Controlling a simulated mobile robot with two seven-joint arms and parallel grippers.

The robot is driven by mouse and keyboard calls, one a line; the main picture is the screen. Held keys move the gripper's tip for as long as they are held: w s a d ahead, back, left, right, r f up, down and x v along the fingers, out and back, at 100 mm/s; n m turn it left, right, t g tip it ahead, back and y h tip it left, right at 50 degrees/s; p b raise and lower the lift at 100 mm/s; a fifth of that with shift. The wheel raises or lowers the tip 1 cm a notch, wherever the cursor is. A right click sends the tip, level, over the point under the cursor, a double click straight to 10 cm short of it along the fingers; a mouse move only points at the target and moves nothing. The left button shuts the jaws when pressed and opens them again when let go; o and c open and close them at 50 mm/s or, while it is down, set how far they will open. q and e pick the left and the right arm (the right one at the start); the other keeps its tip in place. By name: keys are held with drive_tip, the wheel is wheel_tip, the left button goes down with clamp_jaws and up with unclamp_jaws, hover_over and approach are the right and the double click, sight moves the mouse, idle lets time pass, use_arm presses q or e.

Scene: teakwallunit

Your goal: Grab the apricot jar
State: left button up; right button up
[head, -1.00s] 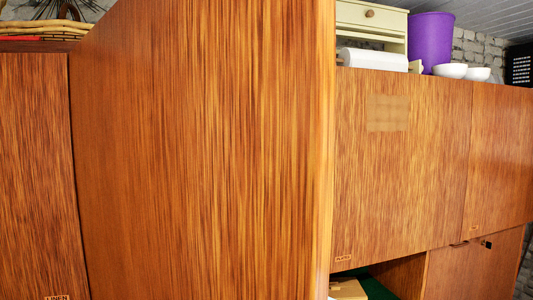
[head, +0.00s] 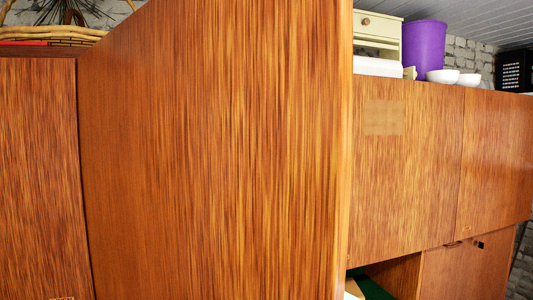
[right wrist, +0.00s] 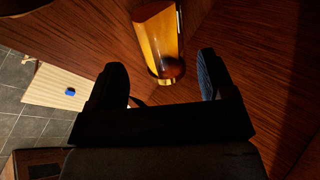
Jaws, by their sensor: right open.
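An amber, glossy jar-like thing (right wrist: 160,38), likely the apricot jar, shows in the right wrist view, close to dark wood. I can read no label on it. My right gripper (right wrist: 161,66) is open, with one dark finger to the left and one to the right of the amber thing's near end. I cannot tell whether either finger touches it. Neither the jar nor my grippers show in the head view, where a large wood panel (head: 215,150) blocks the middle.
Right of the panel, wall cabinets (head: 400,190) carry a purple bin (head: 424,46), white bowls (head: 443,76) and a small cream drawer unit (head: 377,28). A wicker basket (head: 50,35) stands at top left. A pale board with a blue item (right wrist: 70,91) lies low at left in the wrist view.

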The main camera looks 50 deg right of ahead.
drive_tip(key=shift+w+d+f, duration=0.3)
drive_tip(key=shift+d+f, duration=0.05)
drive_tip(key=shift+f, duration=0.05)
drive_tip(key=shift+d+f+p, duration=0.2)
drive_tip(key=shift+f+p, duration=0.05)
drive_tip(key=shift+p, duration=0.2)
drive_tip(key=p+x, duration=0.1)
drive_tip(key=x, duration=0.3)
drive_tip(key=shift+s+d+p, duration=0.1)
drive_tip(key=shift+p, duration=0.2)
drive_tip(key=shift+d+f, duration=0.15)
drive_tip(key=shift+f, duration=0.15)
drive_tip(key=shift+r, duration=0.1)
drive_tip(key=c, duration=0.7)
drive_tip(key=shift+c, duration=1.2)
use_arm(q)
drive_tip(key=shift+w+a+r+n, duration=0.1)
drive_tip(key=shift+r+n, duration=0.05)
drive_tip(key=shift+r, duration=0.3)
drive_tip(key=shift+w+a+r+n, duration=0.1)
drive_tip(key=shift+r+n, duration=0.05)
drive_tip(key=shift+r, duration=0.3)
